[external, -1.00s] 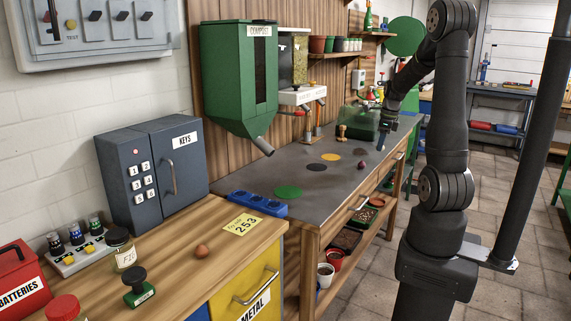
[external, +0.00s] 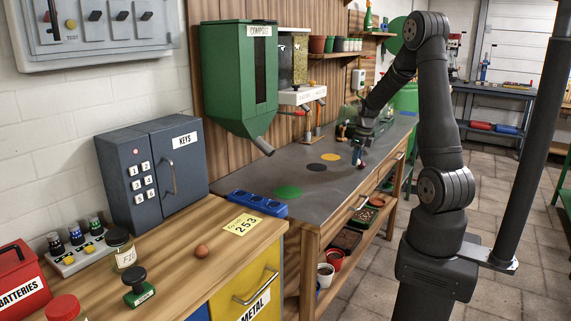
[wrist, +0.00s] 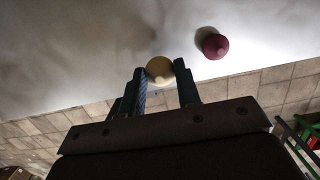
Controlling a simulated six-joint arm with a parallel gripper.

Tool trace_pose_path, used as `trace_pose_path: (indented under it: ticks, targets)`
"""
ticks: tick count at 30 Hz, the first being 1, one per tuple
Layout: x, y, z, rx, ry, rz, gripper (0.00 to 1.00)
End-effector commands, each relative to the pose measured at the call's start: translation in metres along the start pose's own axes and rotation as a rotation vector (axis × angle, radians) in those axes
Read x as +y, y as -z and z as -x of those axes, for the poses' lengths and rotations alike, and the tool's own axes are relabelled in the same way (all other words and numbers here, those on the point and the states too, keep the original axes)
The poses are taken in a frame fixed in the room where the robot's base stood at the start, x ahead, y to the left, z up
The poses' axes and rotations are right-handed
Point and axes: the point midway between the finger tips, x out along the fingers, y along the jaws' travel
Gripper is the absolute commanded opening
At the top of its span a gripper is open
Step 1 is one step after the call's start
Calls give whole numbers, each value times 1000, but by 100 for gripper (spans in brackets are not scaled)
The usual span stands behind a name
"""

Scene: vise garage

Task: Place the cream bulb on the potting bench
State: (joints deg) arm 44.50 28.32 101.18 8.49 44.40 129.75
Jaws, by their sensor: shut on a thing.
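My gripper (external: 358,152) is low over the grey-topped potting bench (external: 255,176), towards its front edge in the external view. In the wrist view my gripper (wrist: 161,76) is shut on the round cream bulb (wrist: 160,68), held between the fingertips. I cannot make out the cream bulb in the external view. A dark red bulb (wrist: 215,46) lies on the bench beside the held bulb, apart from it. It also shows just below my gripper in the external view (external: 361,166).
The bench carries a green disc (external: 289,191), a dark disc (external: 316,167) and a yellow disc (external: 331,157). A green compost hopper (external: 235,75) overhangs its back left. The near bench top is mostly clear.

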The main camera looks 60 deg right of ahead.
Motion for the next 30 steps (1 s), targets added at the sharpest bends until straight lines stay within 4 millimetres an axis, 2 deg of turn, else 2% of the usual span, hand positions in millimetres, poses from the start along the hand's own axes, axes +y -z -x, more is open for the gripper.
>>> trace_pose_path:
  ticks: [8,19,20,22,30]
  targets:
    - [1,7,-36,3,-3,0,9]
    - [0,7,-40,2,-2,0,9]
    - [0,7,-40,1,-1,0,36]
    - [0,7,-39,1,-1,0,50]
    - [0,7,-39,1,-1,1,52]
